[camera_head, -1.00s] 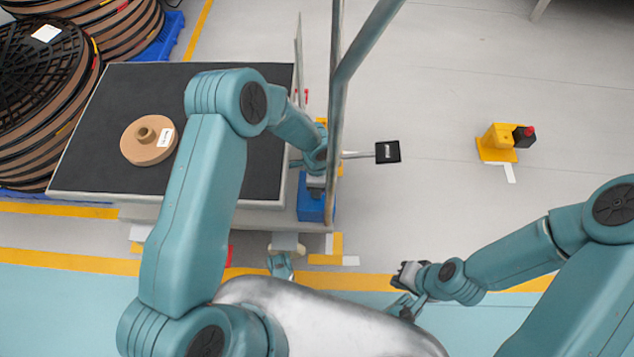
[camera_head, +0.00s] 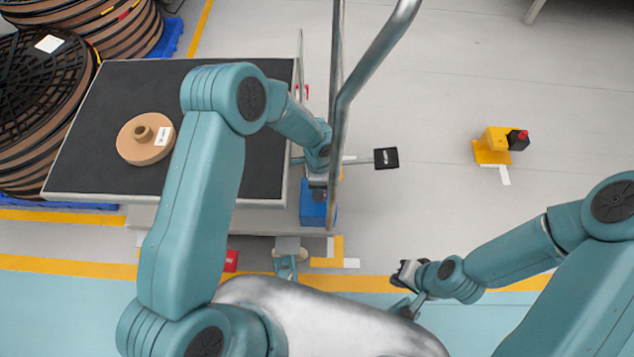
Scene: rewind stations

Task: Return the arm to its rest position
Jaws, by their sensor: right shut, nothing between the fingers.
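My left arm rises from the bottom left, bends at its elbow and reaches right past the table's right edge. Its gripper end (camera_head: 318,182) is small and partly covered beside a metal pole, above a blue block; its fingers cannot be made out. My right arm comes in from the right. Its dark gripper (camera_head: 402,274) is shut and empty, low over the yellow floor line, clear of any object.
A dark-topped table (camera_head: 95,110) holds a cardboard roll (camera_head: 146,140). Large reels (camera_head: 35,120) are stacked at the left. A bent metal pole (camera_head: 341,120) stands by a black square pad (camera_head: 386,158). A yellow post with a red button (camera_head: 498,140) stands right, on open floor.

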